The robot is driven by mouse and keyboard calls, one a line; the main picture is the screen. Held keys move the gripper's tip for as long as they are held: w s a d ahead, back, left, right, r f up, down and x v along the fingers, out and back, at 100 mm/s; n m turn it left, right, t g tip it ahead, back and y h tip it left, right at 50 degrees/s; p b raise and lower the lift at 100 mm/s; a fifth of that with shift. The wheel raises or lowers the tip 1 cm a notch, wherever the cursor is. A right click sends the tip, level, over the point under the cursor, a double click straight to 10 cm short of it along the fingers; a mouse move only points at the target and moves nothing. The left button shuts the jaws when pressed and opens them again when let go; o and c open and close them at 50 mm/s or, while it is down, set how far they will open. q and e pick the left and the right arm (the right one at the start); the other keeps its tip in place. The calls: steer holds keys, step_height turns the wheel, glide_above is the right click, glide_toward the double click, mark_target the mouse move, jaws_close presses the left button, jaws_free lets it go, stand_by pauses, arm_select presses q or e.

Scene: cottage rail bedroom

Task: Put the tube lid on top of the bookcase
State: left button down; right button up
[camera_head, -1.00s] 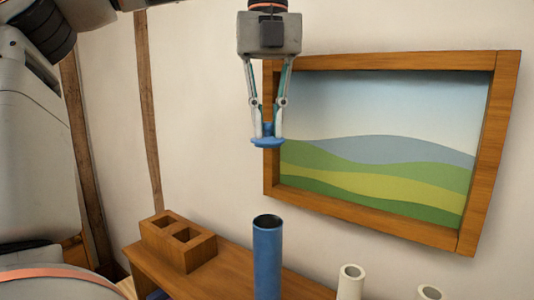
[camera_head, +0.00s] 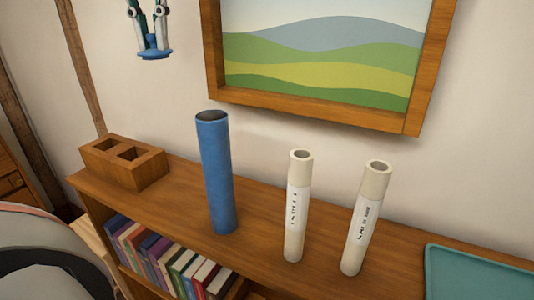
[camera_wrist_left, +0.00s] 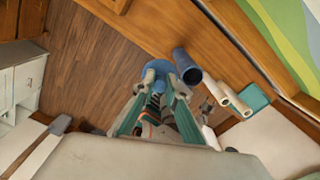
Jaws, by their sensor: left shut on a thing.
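The tube lid (camera_head: 155,55) is a small blue disc with a raised grip. My left gripper (camera_head: 153,47) is shut on it and holds it in the air at the top left of the head view. The lid also shows between the fingertips in the left wrist view (camera_wrist_left: 158,67). The wooden bookcase (camera_head: 260,220) runs across the lower part of the head view. An upright, open-topped blue tube (camera_head: 217,175) stands on it, to the right of and below the lid.
Two white tubes (camera_head: 297,210) and (camera_head: 367,220) stand upright on the bookcase. A wooden block with compartments (camera_head: 122,163) is at its left, and a teal tray (camera_head: 480,275) at its right. A framed picture (camera_head: 315,115) hangs behind. Bare top lies between block and blue tube.

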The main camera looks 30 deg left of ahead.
arm_select(q)
steer(key=a+f+m+b, duration=0.1)
steer(key=a+f+b, duration=0.1)
steer(key=f, duration=0.8)
steer(key=w+a+f+m+b, duration=0.1)
steer(key=a+f+m+b, duration=0.1)
steer(key=f, duration=0.9)
steer(key=a+f+m+b, duration=0.2)
steer(key=f+b, duration=0.3)
steer(key=f, duration=0.5)
steer(key=shift+w+a+f, duration=0.3)
steer(key=shift+a+f, duration=0.05)
steer(key=shift+a, duration=0.35)
step_height(320, 180, down, 4)
steer(key=shift+f, duration=0.3)
arm_select(e)
step_height(320, 180, down, 8)
steer(key=shift+s+a+g, duration=0.25)
steer(key=shift+s+g, duration=0.15)
steer(key=shift+s, duration=0.05)
arm_select(q)
steer(key=shift+f, duration=0.1)
arm_select(e)
steer(key=shift+s, duration=0.1)
